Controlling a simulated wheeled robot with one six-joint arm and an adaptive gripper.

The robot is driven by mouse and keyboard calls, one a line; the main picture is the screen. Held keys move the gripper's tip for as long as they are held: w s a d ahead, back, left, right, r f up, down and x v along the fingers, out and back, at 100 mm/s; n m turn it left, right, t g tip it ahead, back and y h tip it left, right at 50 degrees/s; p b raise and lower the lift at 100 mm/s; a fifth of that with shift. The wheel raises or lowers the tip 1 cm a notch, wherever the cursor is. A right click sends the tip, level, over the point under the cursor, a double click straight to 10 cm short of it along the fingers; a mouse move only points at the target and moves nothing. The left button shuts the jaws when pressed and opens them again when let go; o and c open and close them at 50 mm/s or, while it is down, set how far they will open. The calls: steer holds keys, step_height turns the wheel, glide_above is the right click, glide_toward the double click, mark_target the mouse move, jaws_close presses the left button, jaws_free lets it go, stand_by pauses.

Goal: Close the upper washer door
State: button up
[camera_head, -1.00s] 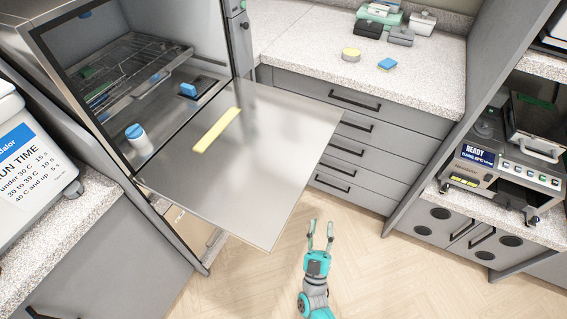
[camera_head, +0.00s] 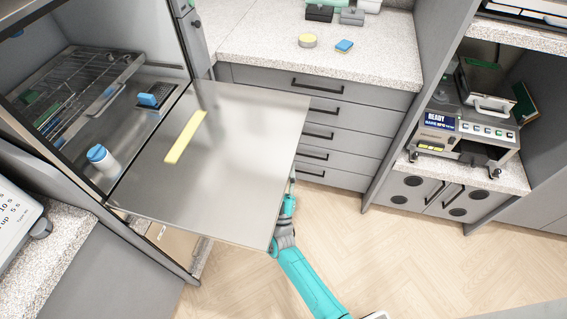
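The upper washer door (camera_head: 235,150) is a flat steel panel, folded down and lying level in front of the open washer chamber (camera_head: 95,35). A yellow strip (camera_head: 186,137) lies on its upper face. Inside the chamber are a wire rack (camera_head: 75,90), a white bottle with a blue cap (camera_head: 103,160) and a small blue item (camera_head: 148,100). My gripper (camera_head: 291,185) is at the door's right edge, seemingly below the panel's level. The door hides part of it, and its fingers cannot be made out. Whether it touches the door is unclear.
Grey drawers with black handles (camera_head: 316,83) stand behind the door. At right is a bench device with a READY screen (camera_head: 441,120). The wooden floor (camera_head: 420,270) is open at lower right.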

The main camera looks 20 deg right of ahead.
steer(key=shift+x, duration=1.1)
jaws_close()
